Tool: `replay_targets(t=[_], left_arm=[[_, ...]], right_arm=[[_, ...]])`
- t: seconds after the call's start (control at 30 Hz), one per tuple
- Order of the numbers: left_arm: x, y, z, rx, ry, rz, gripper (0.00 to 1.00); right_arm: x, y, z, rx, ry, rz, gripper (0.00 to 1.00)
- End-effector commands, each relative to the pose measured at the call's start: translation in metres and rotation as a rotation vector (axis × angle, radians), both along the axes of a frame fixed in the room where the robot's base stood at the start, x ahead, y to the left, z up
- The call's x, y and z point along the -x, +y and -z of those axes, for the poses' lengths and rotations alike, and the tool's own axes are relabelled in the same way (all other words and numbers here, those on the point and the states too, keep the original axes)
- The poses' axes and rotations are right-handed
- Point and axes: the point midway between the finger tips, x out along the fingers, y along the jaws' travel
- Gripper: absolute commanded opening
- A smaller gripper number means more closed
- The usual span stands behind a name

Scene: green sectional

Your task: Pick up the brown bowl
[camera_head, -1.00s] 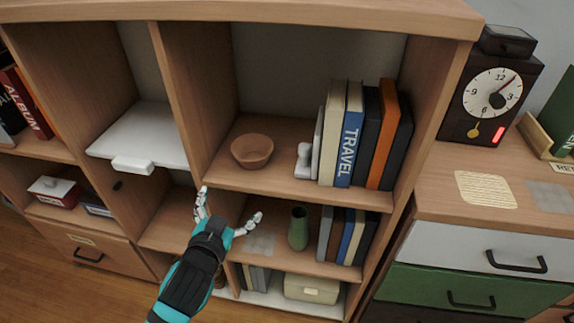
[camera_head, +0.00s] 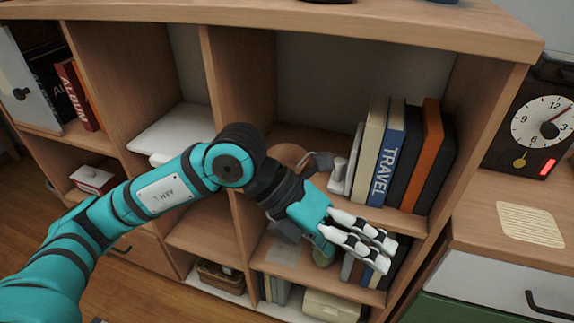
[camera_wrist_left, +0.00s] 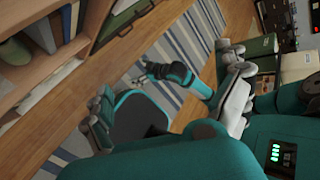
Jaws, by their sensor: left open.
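My left gripper (camera_head: 388,255) is open and empty, in front of the shelves, to the right of the bowl and lower in the picture. In the left wrist view its fingers (camera_wrist_left: 168,80) are spread with nothing held between them, and the bowl is not seen there. An arm, seemingly my right, shows small in that view with its gripper (camera_wrist_left: 143,75); its jaws are too small to judge.
Upright books (camera_head: 388,150) and a small white object (camera_head: 338,176) stand right of the bowl. A green vase (camera_head: 324,252) is on the shelf below, partly hidden. Bookcase dividers and shelf edges bound the bay. A clock (camera_head: 540,122) stands on the right cabinet.

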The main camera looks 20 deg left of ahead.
Motion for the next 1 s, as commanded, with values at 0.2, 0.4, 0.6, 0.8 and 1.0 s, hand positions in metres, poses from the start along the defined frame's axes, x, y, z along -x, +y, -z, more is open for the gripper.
replay_targets(t=[0.2,0.4,0.6,0.8,1.0], left_arm=[[-0.071,0.12,0.014,-0.574,-0.179,-0.308,1.0],[-0.09,0.17,0.001,-0.756,-0.225,-0.468,1.0],[-0.121,0.172,0.0,-0.767,-0.223,-0.48,1.0],[-0.165,0.169,-0.001,-0.765,-0.223,-0.477,1.0],[-0.195,0.167,0.0,-0.764,-0.225,-0.475,1.0]], right_arm=[[0.003,0.0,0.022,0.0,0.01,-0.001,1.0],[0.005,0.0,0.03,0.001,0.012,-0.002,1.0],[0.006,0.0,0.034,0.001,0.015,-0.002,1.0],[0.008,-0.001,0.04,0.001,0.019,-0.003,1.0],[0.009,-0.001,0.045,0.002,0.02,-0.004,1.0]])
